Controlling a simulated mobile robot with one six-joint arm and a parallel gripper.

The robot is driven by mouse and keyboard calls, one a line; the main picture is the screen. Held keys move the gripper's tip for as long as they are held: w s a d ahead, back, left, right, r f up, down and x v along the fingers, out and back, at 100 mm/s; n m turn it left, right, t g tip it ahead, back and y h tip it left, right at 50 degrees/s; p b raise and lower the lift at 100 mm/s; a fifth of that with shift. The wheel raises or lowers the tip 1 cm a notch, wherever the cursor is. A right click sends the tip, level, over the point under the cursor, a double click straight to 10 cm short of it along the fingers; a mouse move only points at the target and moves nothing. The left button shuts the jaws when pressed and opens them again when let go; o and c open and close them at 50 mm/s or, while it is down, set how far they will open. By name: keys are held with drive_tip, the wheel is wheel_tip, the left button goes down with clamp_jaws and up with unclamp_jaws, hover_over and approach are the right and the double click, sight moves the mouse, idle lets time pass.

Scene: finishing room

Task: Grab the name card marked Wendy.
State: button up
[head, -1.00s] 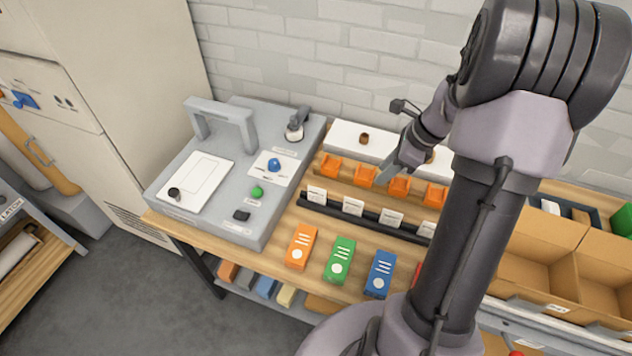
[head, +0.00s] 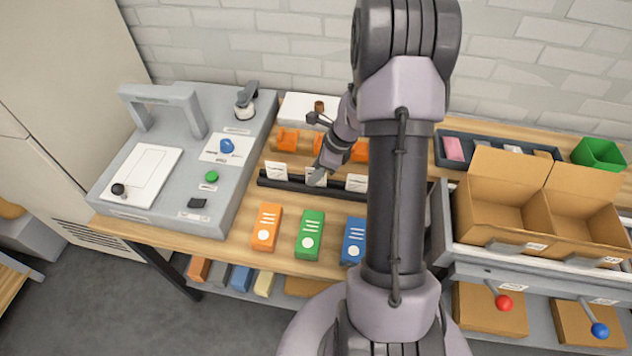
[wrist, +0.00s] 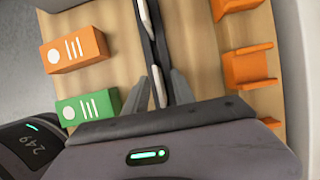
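White name cards stand upright in a black rail (head: 330,188) on the wooden bench. The first card from the left (head: 276,170), the second card (head: 312,180) and the third card (head: 356,183) show in the head view; my arm hides the rail's right part. The writing is too small to read, so I cannot tell which is Wendy. My gripper (head: 320,168) is down at the second card. In the wrist view my gripper (wrist: 160,88) is open, its fingers on either side of a card (wrist: 157,88) seen edge-on; contact is not clear.
Orange (head: 266,227), green (head: 310,234) and blue (head: 353,241) blocks lie in front of the rail. Orange holders (head: 287,140) stand behind it. A grey panel unit (head: 235,110) is at left. Cardboard boxes (head: 497,212) and a green bin (head: 598,153) are at right.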

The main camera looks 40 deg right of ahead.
drive_tip(key=shift+r, duration=0.15)
clamp_jaws()
